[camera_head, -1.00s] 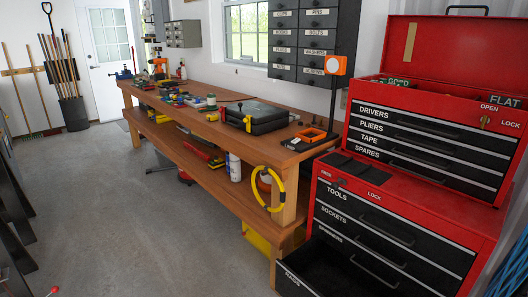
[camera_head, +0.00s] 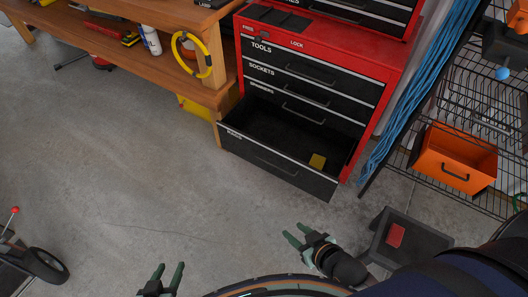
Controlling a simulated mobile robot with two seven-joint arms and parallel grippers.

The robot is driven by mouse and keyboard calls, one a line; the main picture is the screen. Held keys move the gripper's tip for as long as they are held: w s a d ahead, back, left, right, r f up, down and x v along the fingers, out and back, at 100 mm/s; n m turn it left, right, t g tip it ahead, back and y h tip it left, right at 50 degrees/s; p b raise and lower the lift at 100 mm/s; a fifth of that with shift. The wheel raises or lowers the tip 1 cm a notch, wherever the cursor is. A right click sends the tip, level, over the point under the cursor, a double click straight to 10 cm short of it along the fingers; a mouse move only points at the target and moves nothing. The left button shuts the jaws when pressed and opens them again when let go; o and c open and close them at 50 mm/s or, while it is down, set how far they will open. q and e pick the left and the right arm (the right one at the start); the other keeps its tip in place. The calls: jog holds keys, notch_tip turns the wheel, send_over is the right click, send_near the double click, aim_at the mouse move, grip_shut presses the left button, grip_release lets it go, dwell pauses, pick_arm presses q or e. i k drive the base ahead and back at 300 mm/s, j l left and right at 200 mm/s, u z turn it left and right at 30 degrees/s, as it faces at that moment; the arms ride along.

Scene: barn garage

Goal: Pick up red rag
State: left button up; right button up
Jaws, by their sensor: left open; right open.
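A small flat red piece, which looks like the red rag (camera_head: 396,235), lies on a dark grey box or step (camera_head: 430,247) at the lower right. My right gripper (camera_head: 294,232) is open and empty, left of that box and apart from the red piece. My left gripper (camera_head: 168,267) is open and empty at the bottom edge, over the floor.
A wire rack (camera_head: 485,125) with an orange bin (camera_head: 455,160) stands at the right. Blue cords (camera_head: 425,75) hang beside the chest. The wooden workbench (camera_head: 130,60) is at the upper left. A black wheel (camera_head: 45,265) is at the lower left. The middle floor is clear.

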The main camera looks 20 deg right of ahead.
aim_at(394, 236)
jog(key=z, duration=2.3)
